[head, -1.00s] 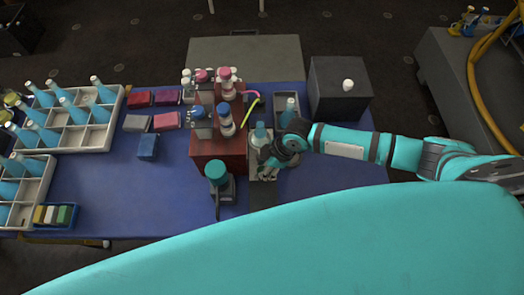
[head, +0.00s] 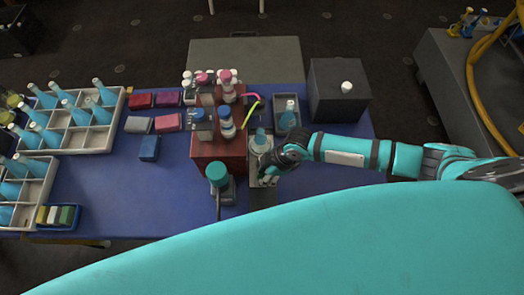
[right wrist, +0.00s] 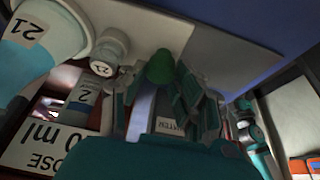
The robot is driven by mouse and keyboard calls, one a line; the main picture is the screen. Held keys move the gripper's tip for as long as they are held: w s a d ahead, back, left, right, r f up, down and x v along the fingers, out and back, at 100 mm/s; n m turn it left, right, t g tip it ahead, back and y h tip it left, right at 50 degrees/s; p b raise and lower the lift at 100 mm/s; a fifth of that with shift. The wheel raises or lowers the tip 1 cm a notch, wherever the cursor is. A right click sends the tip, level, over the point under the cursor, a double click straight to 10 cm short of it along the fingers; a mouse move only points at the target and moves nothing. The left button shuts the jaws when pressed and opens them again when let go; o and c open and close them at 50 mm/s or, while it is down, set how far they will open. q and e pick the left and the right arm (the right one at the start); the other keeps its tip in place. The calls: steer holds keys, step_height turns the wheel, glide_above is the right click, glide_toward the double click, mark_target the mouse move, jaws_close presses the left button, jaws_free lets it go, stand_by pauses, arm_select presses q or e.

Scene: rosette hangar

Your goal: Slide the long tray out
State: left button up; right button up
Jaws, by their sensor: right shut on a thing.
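The long tray (head: 262,197) is a narrow grey tray on the blue table, along the right side of a red-brown box. A teal bottle (head: 261,141) stands upright at its far part. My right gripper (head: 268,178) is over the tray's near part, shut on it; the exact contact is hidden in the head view. In the right wrist view the fingers (right wrist: 165,100) close around a narrow pale strip, with a green rounded piece (right wrist: 160,68) at their tips. My left gripper is not in view.
The red-brown box (head: 228,152) carries several bottles. A teal-topped device (head: 218,175) stands close left of the tray. A dark tray (head: 287,122) with a bottle and a black box (head: 340,92) are at the right. Bottle crates (head: 75,135) fill the left.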

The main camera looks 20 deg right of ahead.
steer(key=shift+s+a+p, duration=0.3)
steer(key=shift+s+p, duration=0.3)
steer(key=shift+s, duration=0.45)
steer(key=shift+s+a+p, duration=0.3)
steer(key=shift+s+p, duration=0.3)
steer(key=shift+s, duration=0.45)
steer(key=shift+s+a+p, duration=0.3)
steer(key=shift+s+p, duration=0.3)
steer(key=shift+s, duration=0.45)
steer(key=shift+s+a+p, duration=0.25)
steer(key=shift+s+p, duration=0.2)
steer(key=shift+s, duration=0.45)
steer(key=shift+s+a+p, duration=0.25)
steer(key=shift+s+p, duration=0.15)
steer(key=shift+s, duration=0.45)
steer(key=shift+s+a+p, duration=0.25)
steer(key=shift+s+p, duration=0.2)
steer(key=shift+s, duration=0.45)
steer(key=o, duration=0.8)
steer(key=shift+w, duration=0.1)
steer(key=shift+o, duration=0.2)
step_height(320, 180, up, 7)
steer(key=p, duration=0.4)
steer(key=shift+p, duration=0.4)
